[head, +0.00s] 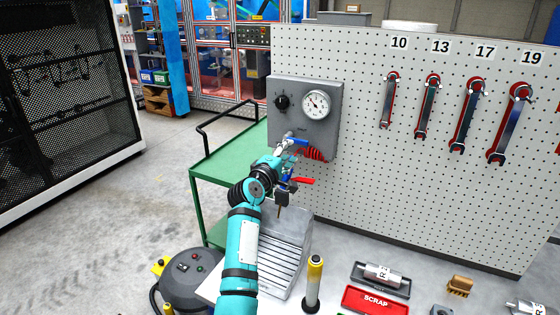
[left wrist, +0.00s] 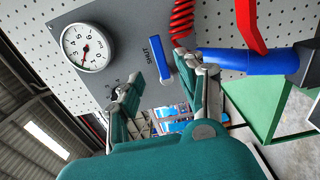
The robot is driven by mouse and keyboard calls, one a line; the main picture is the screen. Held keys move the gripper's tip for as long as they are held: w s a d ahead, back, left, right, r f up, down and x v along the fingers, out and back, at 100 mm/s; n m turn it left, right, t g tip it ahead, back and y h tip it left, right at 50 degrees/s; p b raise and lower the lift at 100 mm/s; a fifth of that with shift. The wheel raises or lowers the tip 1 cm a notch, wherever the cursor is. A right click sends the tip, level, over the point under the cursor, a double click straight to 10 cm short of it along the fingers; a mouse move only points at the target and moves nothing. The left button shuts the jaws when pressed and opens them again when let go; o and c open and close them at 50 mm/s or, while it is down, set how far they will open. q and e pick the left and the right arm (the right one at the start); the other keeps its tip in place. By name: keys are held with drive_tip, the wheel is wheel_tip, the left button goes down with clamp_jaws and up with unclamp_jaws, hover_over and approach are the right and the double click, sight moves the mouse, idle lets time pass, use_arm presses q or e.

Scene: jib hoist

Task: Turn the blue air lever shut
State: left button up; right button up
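The blue air lever (head: 300,142) sits low on the grey panel (head: 330,130) on the pegboard. In the left wrist view the lever (left wrist: 160,66) shows between my finger pads, beside the printed word SHUT. My left gripper (head: 289,139) reaches up to the panel at the lever. In the left wrist view the gripper (left wrist: 157,58) is open, with one finger on each side of the lever. I cannot tell whether either finger touches it. The lever's pivot is partly hidden. My right gripper is not in view.
A gauge (head: 315,104) and a black knob (head: 282,102) sit above the lever. A red coiled hose (head: 314,155) hangs just below it. A blue tool with a red lever (head: 303,181) is close to my wrist. A green cart (head: 215,165) stands at the left.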

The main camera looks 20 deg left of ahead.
use_arm(q)
drive_tip(key=s, duration=0.5)
drive_tip(key=shift+a, duration=0.1)
